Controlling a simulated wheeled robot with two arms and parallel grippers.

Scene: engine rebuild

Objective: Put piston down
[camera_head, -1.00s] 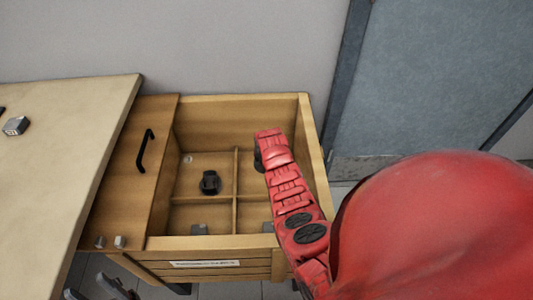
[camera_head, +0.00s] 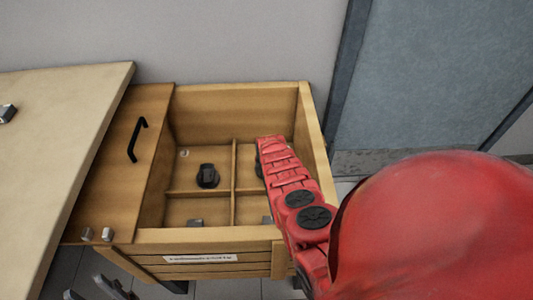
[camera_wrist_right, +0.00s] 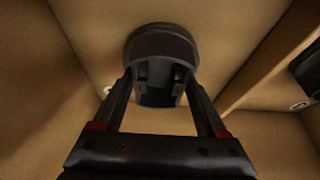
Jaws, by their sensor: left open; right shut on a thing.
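The dark piston (camera_wrist_right: 162,45) is between the two fingers of my right gripper (camera_wrist_right: 160,85) in the right wrist view. The gripper is shut on it, inside a wooden compartment. I cannot tell whether the piston touches the floor. In the head view my red right arm (camera_head: 285,180) reaches into the right side of the divided wooden crate (camera_head: 205,236). A dark part shows at the arm's left edge, and the arm hides most of that compartment. My left gripper (camera_head: 92,291) is open and empty at the lower left, partly cut off by the frame.
Another dark piston (camera_head: 208,177) stands in the back left compartment. Grey parts show in the front compartments. A wooden lid panel (camera_head: 118,185) with a black handle (camera_head: 137,140) lies left of the opening, with two small metal blocks. A table (camera_head: 60,130) is further left.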

